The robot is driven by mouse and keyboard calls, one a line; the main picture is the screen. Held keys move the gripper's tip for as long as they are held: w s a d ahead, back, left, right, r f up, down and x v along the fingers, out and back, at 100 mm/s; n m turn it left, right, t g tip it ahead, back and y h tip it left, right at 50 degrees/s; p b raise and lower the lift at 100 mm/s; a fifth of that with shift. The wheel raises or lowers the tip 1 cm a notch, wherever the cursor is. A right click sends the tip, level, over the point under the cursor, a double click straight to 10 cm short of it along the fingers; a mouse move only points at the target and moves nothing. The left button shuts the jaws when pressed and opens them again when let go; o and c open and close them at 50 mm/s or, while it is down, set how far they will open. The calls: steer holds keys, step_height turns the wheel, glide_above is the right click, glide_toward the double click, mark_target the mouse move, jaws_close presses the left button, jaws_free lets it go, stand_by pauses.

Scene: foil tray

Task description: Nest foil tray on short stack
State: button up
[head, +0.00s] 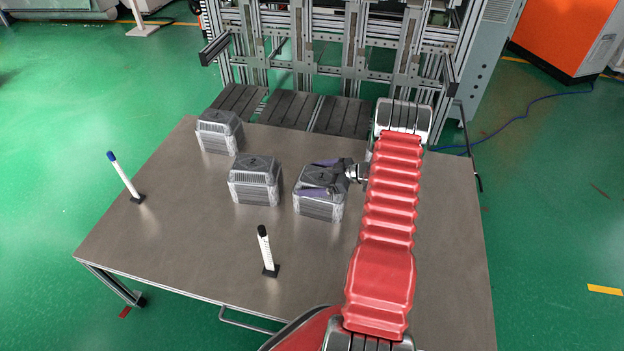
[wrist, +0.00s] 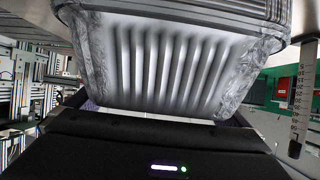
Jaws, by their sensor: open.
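Three foil tray stacks stand on the grey table: one at back left (head: 219,131), one in the middle (head: 254,180) and one at the right (head: 319,207). All look silver and boxy, with narrower tops. My gripper (head: 317,177) is at the right stack, its two purple fingers open on either side of its upper part. In the wrist view, ribbed foil (wrist: 160,60) with crinkled corners fills the space in front of my gripper (wrist: 165,113). Whether the fingers touch the foil cannot be told. Exact stack heights are hard to judge.
A blue-topped white post (head: 125,177) stands at the left of the table (head: 190,250), and a black-topped one (head: 266,250) near the front. A metal frame (head: 340,60) stands behind. Something grey is mostly hidden behind my arm. The front left table is clear.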

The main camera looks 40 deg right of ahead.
steer(key=v, duration=1.3)
steer(key=shift+s+d+r, duration=0.15)
steer(key=shift+s, duration=0.2)
steer(key=shift+s, duration=0.1)
stand_by(0.6)
